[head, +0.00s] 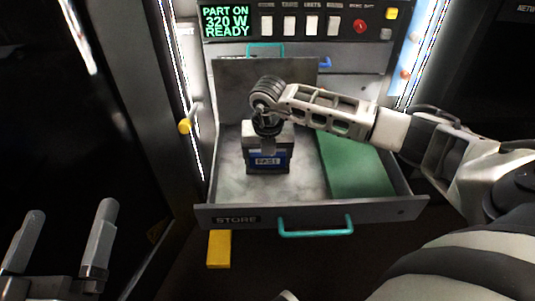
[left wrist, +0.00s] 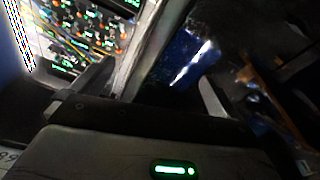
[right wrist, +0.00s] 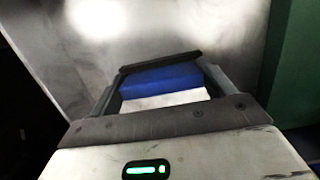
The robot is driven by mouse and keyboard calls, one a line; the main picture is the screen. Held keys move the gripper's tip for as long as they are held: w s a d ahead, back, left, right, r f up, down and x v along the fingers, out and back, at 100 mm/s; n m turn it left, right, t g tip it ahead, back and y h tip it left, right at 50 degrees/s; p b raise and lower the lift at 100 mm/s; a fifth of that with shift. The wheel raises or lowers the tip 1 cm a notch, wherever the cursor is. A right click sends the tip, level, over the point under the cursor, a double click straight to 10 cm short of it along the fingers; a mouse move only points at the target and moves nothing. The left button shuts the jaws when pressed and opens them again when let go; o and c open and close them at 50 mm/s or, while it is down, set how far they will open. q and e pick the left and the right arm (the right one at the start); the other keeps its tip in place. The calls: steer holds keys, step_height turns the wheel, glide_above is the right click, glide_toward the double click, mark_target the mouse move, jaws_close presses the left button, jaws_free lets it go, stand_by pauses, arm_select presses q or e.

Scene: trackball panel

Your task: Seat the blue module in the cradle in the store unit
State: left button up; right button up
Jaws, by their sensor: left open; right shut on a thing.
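The store unit's drawer (head: 234,215), marked STORE, is pulled open. Inside, left of centre, stands an upright block with a pale top, dark sides and a blue label, which I take as the blue module (head: 268,161). My right gripper (head: 267,130) reaches down onto its top and is shut on it. In the right wrist view a blue face of the module (right wrist: 160,79) shows between the fingers, with a dark bar beyond it. I cannot make out the cradle or tell whether the module touches it. My left gripper (head: 67,212) is open and empty at the lower left, outside the drawer.
A green pad (head: 352,165) fills the drawer's right side; grey floor (head: 230,165) lies bare around the module. The drawer has a teal front handle (head: 315,232). Behind stands a panel with a lit display (head: 226,22) and switches. A yellow knob (head: 185,126) sticks out at left.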

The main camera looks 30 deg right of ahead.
steer(key=o, duration=0.8)
steer(key=shift+c, duration=0.2)
steer(key=shift+r+p, duration=0.35)
steer(key=shift+r, duration=0.25)
arm_select(q)
steer(key=f+g+p, duration=0.1)
steer(key=s+f+n+g+y+p, duration=0.1)
steer(key=p, duration=0.1)
steer(key=s+f+g+y+p, duration=0.1)
steer(key=f+p, duration=0.1)
steer(key=shift+g, duration=0.3)
arm_select(e)
step_height(320, 180, up, 15)
steer(key=s+a, duration=0.1)
steer(key=s, duration=0.1)
steer(key=shift+a+f, duration=0.15)
steer(key=shift+f, duration=0.05)
